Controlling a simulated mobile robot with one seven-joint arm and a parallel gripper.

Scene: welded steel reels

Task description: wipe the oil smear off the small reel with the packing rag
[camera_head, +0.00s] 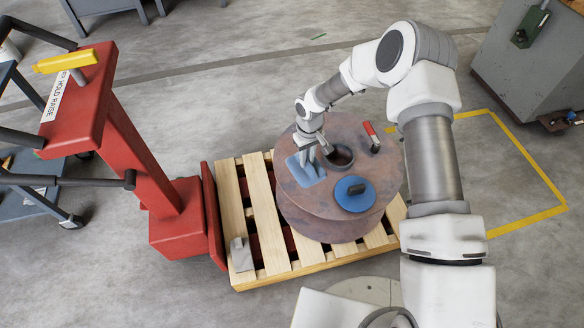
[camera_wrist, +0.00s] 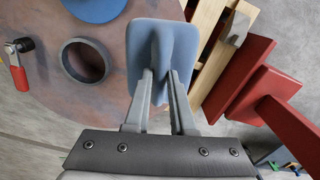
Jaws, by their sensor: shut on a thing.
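The small reel (camera_head: 315,212) is a rusty brown steel drum with a round hole in its top, standing on a wooden pallet. The packing rag (camera_head: 297,172) is a blue cloth on the left part of the reel's top face. In the wrist view the rag (camera_wrist: 165,42) is pinched up in a fold between my fingertips. My gripper (camera_head: 318,150) is shut on it; the gripper also shows in the wrist view (camera_wrist: 162,82). The rag seems to lie against the reel top (camera_wrist: 105,105). I see no clear oil smear; the rag and gripper cover part of the face.
On the reel top are a blue disc (camera_head: 362,193) with a dark knob and a red-handled clamp (camera_head: 370,131). The pallet (camera_head: 264,228) bears a grey metal wedge (camera_head: 241,254). A red column (camera_head: 150,165) stands left, a grey cabinet (camera_head: 535,65) at the right.

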